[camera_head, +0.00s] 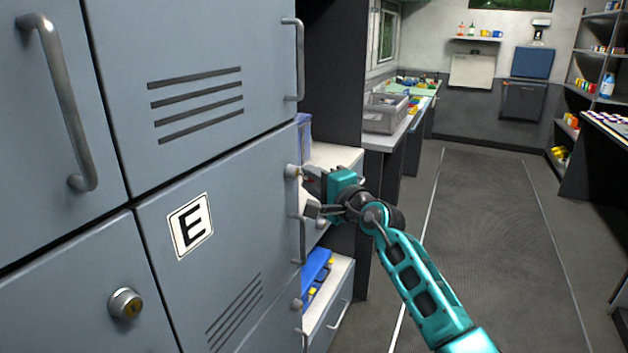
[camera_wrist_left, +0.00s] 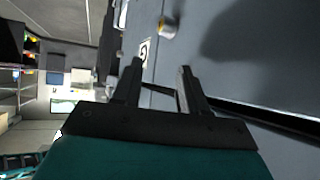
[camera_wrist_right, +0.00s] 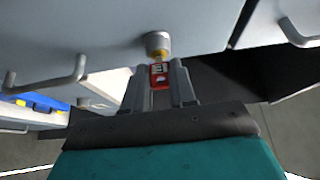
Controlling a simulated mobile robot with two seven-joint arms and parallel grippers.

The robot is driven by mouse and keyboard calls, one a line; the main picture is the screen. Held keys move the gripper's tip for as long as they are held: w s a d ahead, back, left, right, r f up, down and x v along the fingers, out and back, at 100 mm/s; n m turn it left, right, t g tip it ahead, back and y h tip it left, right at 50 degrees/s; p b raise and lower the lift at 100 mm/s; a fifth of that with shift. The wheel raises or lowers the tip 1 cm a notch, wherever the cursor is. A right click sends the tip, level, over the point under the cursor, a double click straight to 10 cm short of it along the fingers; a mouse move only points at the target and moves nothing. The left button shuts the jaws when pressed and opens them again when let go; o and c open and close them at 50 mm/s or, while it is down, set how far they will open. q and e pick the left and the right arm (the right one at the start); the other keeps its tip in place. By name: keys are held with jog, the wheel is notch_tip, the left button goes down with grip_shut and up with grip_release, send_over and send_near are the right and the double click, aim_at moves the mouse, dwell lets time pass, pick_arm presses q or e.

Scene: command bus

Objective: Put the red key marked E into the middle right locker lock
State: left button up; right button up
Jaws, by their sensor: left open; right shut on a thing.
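The red key marked E (camera_wrist_right: 159,73) is between the fingers of my right gripper (camera_wrist_right: 160,88), which is shut on it. Its yellow shaft points at the round lock (camera_wrist_right: 157,42) and appears to meet it; how deep it sits I cannot tell. In the head view the right gripper (camera_head: 312,190) is beside the lock (camera_head: 292,171) on the right edge of the locker door marked E (camera_head: 190,226); the key is mostly hidden there. My left gripper (camera_wrist_left: 158,85) is open and empty in the left wrist view, near the locker front; it is out of the head view.
Another lock (camera_head: 125,303) is on the lower left door. Bar handles (camera_head: 296,60) stick out from the doors. A grey crate (camera_head: 385,113) stands on the counter. The floor aisle (camera_head: 485,230) is clear.

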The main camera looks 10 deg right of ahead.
jog(key=shift+w+a, duration=0.25)
jog(key=shift+a, duration=0.15)
dwell(0.3)
